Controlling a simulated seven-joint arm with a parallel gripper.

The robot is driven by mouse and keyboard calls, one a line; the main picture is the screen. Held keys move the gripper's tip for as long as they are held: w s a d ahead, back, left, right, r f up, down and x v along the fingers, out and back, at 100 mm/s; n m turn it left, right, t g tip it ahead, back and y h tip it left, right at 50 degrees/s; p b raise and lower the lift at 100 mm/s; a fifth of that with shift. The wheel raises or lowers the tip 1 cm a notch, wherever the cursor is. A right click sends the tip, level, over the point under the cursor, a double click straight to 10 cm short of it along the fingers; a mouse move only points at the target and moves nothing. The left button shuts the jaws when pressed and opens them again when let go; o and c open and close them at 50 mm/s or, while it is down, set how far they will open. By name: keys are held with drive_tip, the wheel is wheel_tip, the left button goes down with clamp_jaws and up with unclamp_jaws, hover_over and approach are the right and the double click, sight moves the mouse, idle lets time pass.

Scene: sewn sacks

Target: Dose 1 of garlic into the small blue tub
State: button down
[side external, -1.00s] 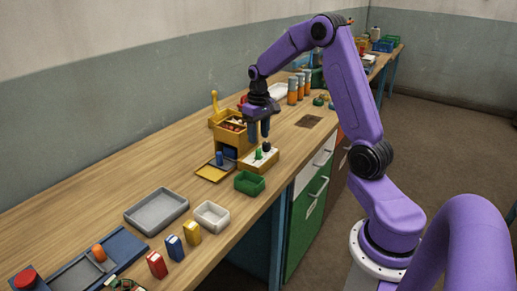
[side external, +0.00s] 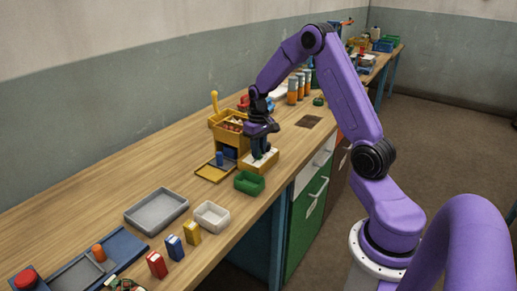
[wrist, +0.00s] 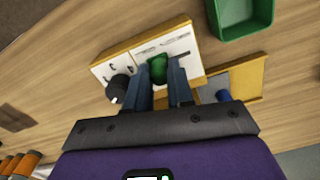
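My gripper (wrist: 159,85) is down at the white-topped control panel (wrist: 128,53) with a yellow edge. Its two fingers stand on either side of the green knob (wrist: 158,66) and appear to touch it, so it looks shut on the knob. In the side view my gripper (side external: 260,153) hides most of the panel (side external: 260,165). A blue object, possibly the small blue tub (side external: 229,153), is inside the yellow dispenser (side external: 230,135), below its bin of reddish-brown contents. No label naming garlic is legible.
A black knob (wrist: 118,88) is close to my finger. A green bin (side external: 249,183) stands in front of the panel. A yellow-edged plate with a blue peg (side external: 219,159) lies beside the dispenser. Grey tray (side external: 157,210) and white tray (side external: 211,216) are nearer the camera.

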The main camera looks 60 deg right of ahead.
drive_tip(key=shift+d, duration=0.7)
drive_tip(key=c, duration=1)
unclamp_jaws()
drive_tip(key=shift+d, duration=0.1)
